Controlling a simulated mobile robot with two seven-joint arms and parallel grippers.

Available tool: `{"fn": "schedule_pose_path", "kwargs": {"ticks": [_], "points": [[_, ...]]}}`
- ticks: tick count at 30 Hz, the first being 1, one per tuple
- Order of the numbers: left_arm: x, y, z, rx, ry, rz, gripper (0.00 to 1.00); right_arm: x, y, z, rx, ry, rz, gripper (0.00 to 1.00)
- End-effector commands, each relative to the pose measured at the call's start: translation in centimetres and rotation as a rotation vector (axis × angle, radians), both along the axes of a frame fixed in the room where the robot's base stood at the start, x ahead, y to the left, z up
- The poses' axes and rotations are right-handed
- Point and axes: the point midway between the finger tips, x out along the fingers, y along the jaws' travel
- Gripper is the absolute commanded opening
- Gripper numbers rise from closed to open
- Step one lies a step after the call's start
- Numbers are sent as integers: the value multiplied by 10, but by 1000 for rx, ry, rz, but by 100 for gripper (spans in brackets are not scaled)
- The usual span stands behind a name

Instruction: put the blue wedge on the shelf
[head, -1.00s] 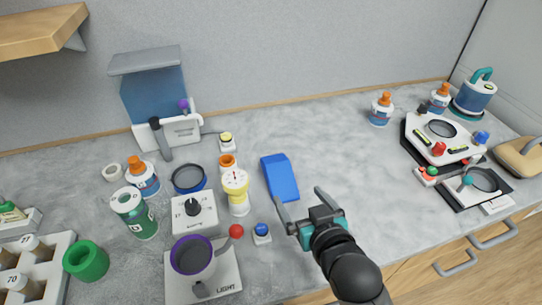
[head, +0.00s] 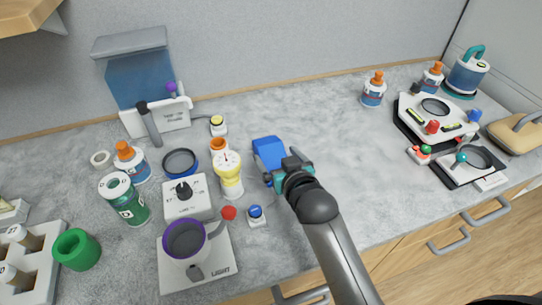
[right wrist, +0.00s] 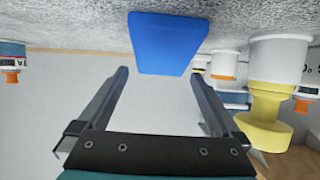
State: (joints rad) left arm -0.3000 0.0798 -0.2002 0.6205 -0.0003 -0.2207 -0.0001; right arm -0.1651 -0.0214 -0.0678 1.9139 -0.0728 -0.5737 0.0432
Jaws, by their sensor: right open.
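The blue wedge (head: 267,149) lies on the grey counter in the head view, and my right gripper (head: 280,168) is right at its near end, partly covering it. In the right wrist view the blue wedge (right wrist: 168,40) is ahead of the open fingers, between their lines and just beyond the tips. The right gripper (right wrist: 160,78) is open and empty. The wooden shelf (head: 20,22) is on the wall at the top left of the head view, only partly in frame. My left gripper is not in view.
A yellow and white bottle (head: 228,175) and an orange-topped container (head: 218,146) stand close left of the wedge. A blue button (head: 256,213) sits in front. A dial box (head: 187,196) and a purple-rimmed cup (head: 187,240) are further left. The counter right of the wedge is clear.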

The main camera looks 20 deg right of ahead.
Motion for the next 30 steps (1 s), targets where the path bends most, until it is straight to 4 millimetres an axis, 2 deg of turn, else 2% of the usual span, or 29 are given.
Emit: {"fn": "schedule_pose_path", "kwargs": {"ticks": [9, 20, 30], "points": [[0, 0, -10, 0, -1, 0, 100, 38, 3, -12, 0, -1, -1, 100], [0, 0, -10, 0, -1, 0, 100, 44, 3, -14, 0, -1, -1, 100], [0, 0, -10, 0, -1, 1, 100, 44, 3, -14, 0, -1, -1, 62]]}}
